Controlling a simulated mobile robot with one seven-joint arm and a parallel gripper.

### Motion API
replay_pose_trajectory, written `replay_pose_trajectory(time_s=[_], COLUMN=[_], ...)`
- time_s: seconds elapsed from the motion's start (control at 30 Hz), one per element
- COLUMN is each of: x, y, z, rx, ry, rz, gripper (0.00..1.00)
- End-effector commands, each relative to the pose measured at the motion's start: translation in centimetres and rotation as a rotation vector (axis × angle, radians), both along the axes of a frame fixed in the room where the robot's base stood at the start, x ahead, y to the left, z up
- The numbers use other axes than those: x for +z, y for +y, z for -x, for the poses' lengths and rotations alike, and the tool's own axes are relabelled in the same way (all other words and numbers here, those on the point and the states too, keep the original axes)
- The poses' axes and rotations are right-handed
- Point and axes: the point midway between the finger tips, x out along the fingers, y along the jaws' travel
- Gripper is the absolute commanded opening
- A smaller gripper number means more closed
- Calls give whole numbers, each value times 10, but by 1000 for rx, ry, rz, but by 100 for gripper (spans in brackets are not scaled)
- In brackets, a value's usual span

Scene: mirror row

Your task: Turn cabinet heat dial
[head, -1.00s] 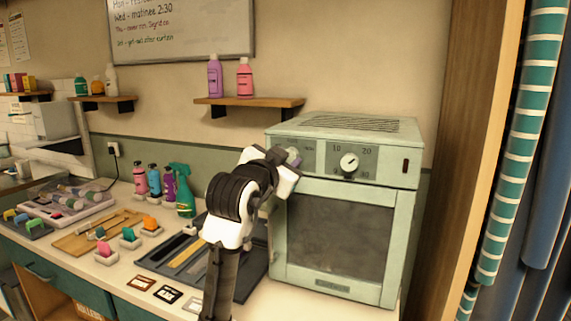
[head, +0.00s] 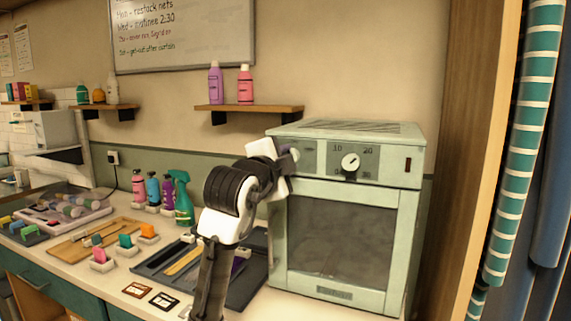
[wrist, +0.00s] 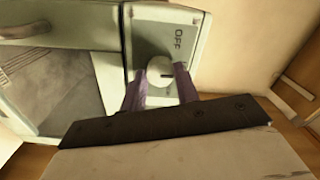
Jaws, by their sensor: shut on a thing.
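The pale green cabinet (head: 411,220) stands at the right end of the counter, door shut. A round white dial (wrist: 159,70) on its grey panel shows in the wrist view, with a dark mark on its face and the word OFF beside it. My gripper (wrist: 160,82) is shut on this dial, one purple finger on each side. In the head view my gripper (head: 288,158) is at the left part of the cabinet's upper panel and hides that dial. A second white dial (head: 350,162), marked 10 and 20, is to the right and untouched.
A shelf (head: 249,108) with two bottles is on the wall above left. A dark tray (head: 250,268) lies on the counter below my arm. Spray and pump bottles (head: 183,199) stand farther left. A wooden post (head: 460,150) and striped roll (head: 522,150) are at the right.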

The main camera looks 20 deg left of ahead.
Motion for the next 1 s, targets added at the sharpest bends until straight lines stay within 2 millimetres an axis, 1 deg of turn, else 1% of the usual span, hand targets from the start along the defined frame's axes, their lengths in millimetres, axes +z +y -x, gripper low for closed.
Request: replay_pose_trajectory(time_s=[0.23,0.67,0.7,0.83,0.87,1.0], x=[0,0,0,0,0,0], y=[-1,-1,-1,-1,-1,-1], z=[0,0,0,0,0,0], rx=[-2,-2,-2,-2,-1,-1], ry=[-3,-2,-2,-2,-2,-2], rz=[-57,-64,-64,-64,-64,-64], gripper=[8,8,33,50,52,52])
